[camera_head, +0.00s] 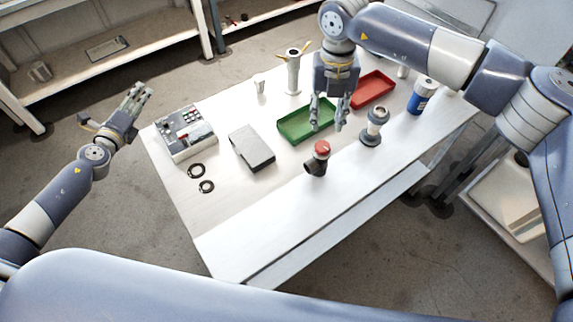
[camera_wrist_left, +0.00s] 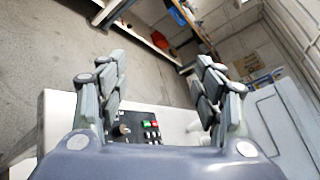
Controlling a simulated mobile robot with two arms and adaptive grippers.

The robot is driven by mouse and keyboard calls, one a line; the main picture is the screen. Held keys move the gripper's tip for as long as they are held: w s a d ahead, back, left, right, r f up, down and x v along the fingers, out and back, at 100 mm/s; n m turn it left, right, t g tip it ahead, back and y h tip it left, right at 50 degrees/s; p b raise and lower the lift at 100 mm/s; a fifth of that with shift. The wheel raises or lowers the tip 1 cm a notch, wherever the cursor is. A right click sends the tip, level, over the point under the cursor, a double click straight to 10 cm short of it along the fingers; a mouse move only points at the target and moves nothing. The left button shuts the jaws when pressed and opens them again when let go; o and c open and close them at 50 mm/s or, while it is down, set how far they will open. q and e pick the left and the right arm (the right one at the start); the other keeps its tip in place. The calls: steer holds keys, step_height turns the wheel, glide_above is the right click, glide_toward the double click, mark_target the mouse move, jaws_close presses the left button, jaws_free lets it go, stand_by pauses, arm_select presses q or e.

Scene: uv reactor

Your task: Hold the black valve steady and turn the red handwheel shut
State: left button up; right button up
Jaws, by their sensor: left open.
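The black valve (camera_head: 315,167) stands on the white table near its front edge, with the red handwheel (camera_head: 322,148) on top. My right gripper (camera_head: 327,127) hangs above and slightly behind the handwheel, fingers pointing down and apart, with nothing between them. It does not appear to touch the handwheel. My left gripper (camera_head: 130,97) is open and empty, off the table's left side, well away from the valve. In the left wrist view its fingers (camera_wrist_left: 160,95) are spread wide. The valve is not visible in that view.
On the table are a control box (camera_head: 186,132), a grey box (camera_head: 252,147), two black rings (camera_head: 206,186), a green tray (camera_head: 292,134), a red tray (camera_head: 388,88), a grey fitting (camera_head: 374,128) and a blue bottle (camera_head: 421,97).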

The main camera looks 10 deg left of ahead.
arm_select(q)
steer(key=w+d+m+h, duration=0.2)
steer(key=d+m+h, duration=0.3)
steer(key=d, duration=0.6)
steer(key=m+g+h, duration=0.5)
steer(key=m+h, duration=0.1)
steer(key=m, duration=0.6)
glide_toward(320, 163)
steer(key=w+a, duration=0.3)
steer(key=a, duration=0.1)
steer(key=w+a, duration=0.3)
steer(key=a, duration=0.1)
steer(key=w+a+f, duration=0.1)
steer(key=w+a, duration=0.2)
steer(key=a, duration=0.1)
steer(key=shift+w, duration=0.4)
steer(key=s+d+m+g, duration=0.1)
steer(key=d, duration=0.2)
steer(key=s+d+f+m+g+h, duration=0.1)
steer(key=s+d+m, duration=0.1)
steer(key=d, duration=0.1)
steer(key=s+d+m+g+h, duration=0.1)
steer(key=s+d+m, duration=0.1)
steer(key=d, duration=0.2)
steer(key=shift+s+f, duration=0.2)
steer(key=shift+f, duration=0.2)
steer(key=x, duration=1)
steer(key=shift+d+f, duration=0.1)
steer(key=shift+d, duration=0.2)
